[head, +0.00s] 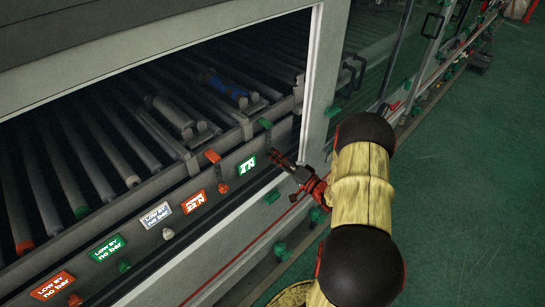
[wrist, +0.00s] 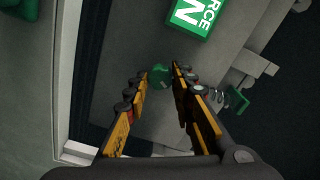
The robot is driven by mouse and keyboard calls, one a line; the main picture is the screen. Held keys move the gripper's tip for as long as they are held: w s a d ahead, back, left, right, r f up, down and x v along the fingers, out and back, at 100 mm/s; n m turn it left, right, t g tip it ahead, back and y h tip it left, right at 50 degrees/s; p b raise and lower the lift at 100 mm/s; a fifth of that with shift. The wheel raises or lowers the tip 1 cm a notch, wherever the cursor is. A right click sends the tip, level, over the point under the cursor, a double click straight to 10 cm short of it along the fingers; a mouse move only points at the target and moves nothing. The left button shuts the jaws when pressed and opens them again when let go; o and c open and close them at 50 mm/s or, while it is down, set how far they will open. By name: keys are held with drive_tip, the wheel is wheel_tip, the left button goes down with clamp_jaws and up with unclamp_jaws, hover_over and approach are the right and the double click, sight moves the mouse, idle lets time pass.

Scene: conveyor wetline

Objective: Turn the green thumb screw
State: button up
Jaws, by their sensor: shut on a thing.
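The green thumb screw (wrist: 159,77) is a small round knob on the grey rail face in the wrist view. It sits between the tips of my gripper (wrist: 161,76), whose orange-and-black fingers are shut on it from both sides. In the head view my gripper (head: 275,158) reaches from the right to the rail, just right of a green label (head: 246,166). I cannot make out the screw there. The green label also shows in the wrist view (wrist: 195,18), above and right of the screw.
A roller conveyor (head: 100,150) lies behind the rail. Orange, green and white labels with small knobs line its front. A pale upright post (head: 316,100) stands close to my gripper. A green bracket (wrist: 237,101) and a spring are right of the fingers. Green floor (head: 480,180) is open at right.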

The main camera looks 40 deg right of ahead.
drive_tip(key=shift+n, duration=0.7)
drive_tip(key=shift+d, duration=0.1)
drive_tip(key=shift+n, duration=1.7)
drive_tip(key=shift+n, duration=0.7)
drive_tip(key=o, duration=0.8)
